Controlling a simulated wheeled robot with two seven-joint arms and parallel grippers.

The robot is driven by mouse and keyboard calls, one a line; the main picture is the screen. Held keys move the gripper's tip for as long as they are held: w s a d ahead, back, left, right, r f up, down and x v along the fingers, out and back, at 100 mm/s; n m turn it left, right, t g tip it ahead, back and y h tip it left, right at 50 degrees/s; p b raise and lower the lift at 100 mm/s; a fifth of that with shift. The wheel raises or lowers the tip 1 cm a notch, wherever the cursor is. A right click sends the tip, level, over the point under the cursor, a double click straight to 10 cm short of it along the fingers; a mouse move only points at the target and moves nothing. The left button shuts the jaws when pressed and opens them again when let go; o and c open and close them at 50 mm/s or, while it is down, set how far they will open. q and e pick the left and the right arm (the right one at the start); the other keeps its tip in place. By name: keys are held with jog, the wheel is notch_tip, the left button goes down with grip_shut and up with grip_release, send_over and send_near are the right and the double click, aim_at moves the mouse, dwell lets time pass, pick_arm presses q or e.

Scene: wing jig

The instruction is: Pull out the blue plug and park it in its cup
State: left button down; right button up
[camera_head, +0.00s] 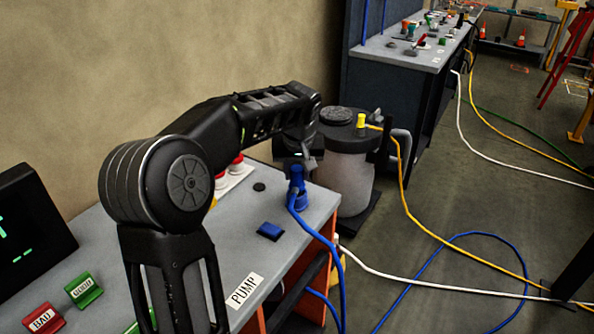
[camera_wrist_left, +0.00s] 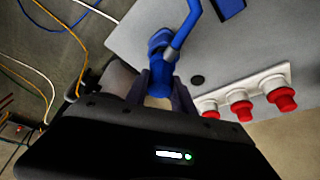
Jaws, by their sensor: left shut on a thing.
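The blue plug (camera_head: 296,181) stands near the right edge of the grey PUMP bench top (camera_head: 232,247), with its blue cable hanging over the edge. A wider blue part shows at its foot; I cannot tell whether this is a socket or a cup. My left gripper (camera_head: 303,160) reaches over the bench from the left and is shut on the blue plug. In the left wrist view the plug (camera_wrist_left: 161,62) shows between the fingers of my left gripper (camera_wrist_left: 162,92). A flat blue block (camera_head: 271,231) sits on the bench nearby. My right gripper is out of view.
A grey tank (camera_head: 345,165) with a yellow plug (camera_head: 361,120) stands beside the bench. Several cables cross the floor at right.

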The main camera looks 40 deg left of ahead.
pick_arm(q)
jog(key=shift+f+b, duration=0.45)
jog(key=shift+f, duration=0.1)
jog(key=c, duration=1)
grip_release()
jog(key=shift+r, duration=0.1)
jog(key=v, duration=0.7)
jog(key=shift+s+d+r, duration=0.1)
jog(key=shift+s+r, duration=0.05)
jog(key=shift+r, duration=0.15)
